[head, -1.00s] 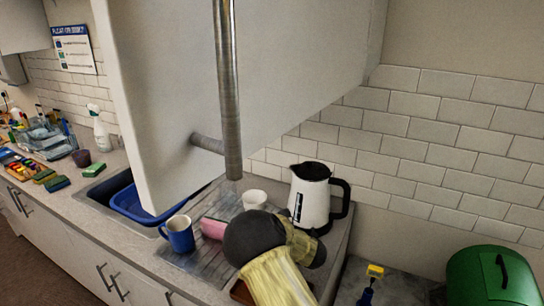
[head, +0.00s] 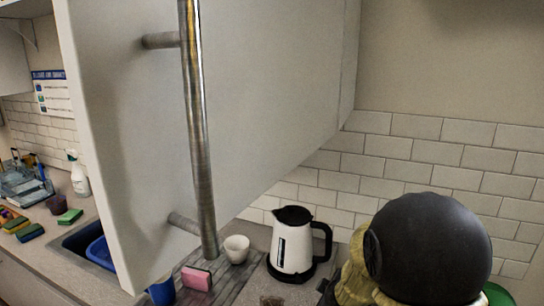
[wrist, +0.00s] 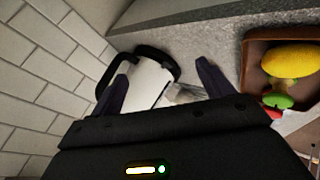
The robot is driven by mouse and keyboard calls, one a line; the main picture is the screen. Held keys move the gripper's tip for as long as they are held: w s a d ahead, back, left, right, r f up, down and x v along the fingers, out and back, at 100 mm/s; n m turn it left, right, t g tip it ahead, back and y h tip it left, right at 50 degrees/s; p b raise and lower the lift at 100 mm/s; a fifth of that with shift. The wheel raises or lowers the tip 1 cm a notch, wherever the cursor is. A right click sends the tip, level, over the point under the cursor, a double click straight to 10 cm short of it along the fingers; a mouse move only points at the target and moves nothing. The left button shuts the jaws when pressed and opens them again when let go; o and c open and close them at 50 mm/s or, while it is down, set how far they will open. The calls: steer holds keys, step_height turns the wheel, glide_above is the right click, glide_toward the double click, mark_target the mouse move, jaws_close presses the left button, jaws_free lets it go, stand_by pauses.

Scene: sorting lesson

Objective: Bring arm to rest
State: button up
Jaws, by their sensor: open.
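My gripper (wrist: 160,80) shows in the wrist view with its two dark fingers spread apart. Nothing is held between them. The white kettle (wrist: 150,84) with a black handle lies beyond the fingers, apart from them as far as I can see. In the head view my yellow arm with its dark rounded joint is raised at the lower right, in front of the tiled wall. The gripper itself is hidden or out of frame there. The kettle (head: 293,246) stands upright on the counter left of my arm.
An open white cupboard door (head: 260,100) with a metal handle hangs over the counter. A white cup (head: 236,249), a pink sponge (head: 196,279) and a blue mug (head: 162,291) stand below it. A brown tray (wrist: 252,62) holds a yellow fruit (wrist: 293,61).

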steer(key=s+m+g, duration=0.6)
steer(key=s+m, duration=0.5)
steer(key=s, duration=0.7)
steer(key=shift+d+r+p, duration=0.3)
steer(key=shift+d+p, duration=0.05)
steer(key=shift+d, duration=0.05)
